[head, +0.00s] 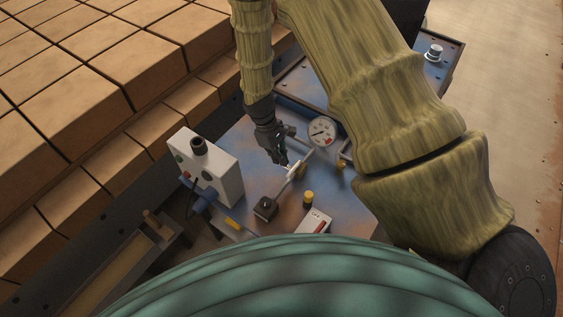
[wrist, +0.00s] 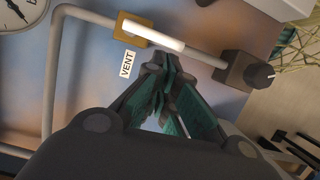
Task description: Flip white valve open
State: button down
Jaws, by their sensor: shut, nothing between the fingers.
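The white valve handle (wrist: 152,36) lies along the pipe on a brass valve body (wrist: 130,42) in the wrist view, beside a label reading VENT (wrist: 127,64). The handle also shows in the head view (head: 292,171), small and partly behind my gripper. My gripper (head: 282,161) points down at the panel close to the handle. In the wrist view its fingertips (wrist: 160,72) are together, just below the handle in the picture, with nothing between them. I cannot tell whether a fingertip touches the handle.
A round gauge (head: 322,131) stands behind the handle. A white control box (head: 205,167) is at the left, and a dark block (head: 265,208) ends the pipe. A yellow-capped knob (head: 308,197) and a white box with a red switch (head: 315,221) are in front. Stacked bricks (head: 100,80) fill the left.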

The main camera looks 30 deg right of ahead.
jog(key=v, duration=0.9)
dwell(0.4)
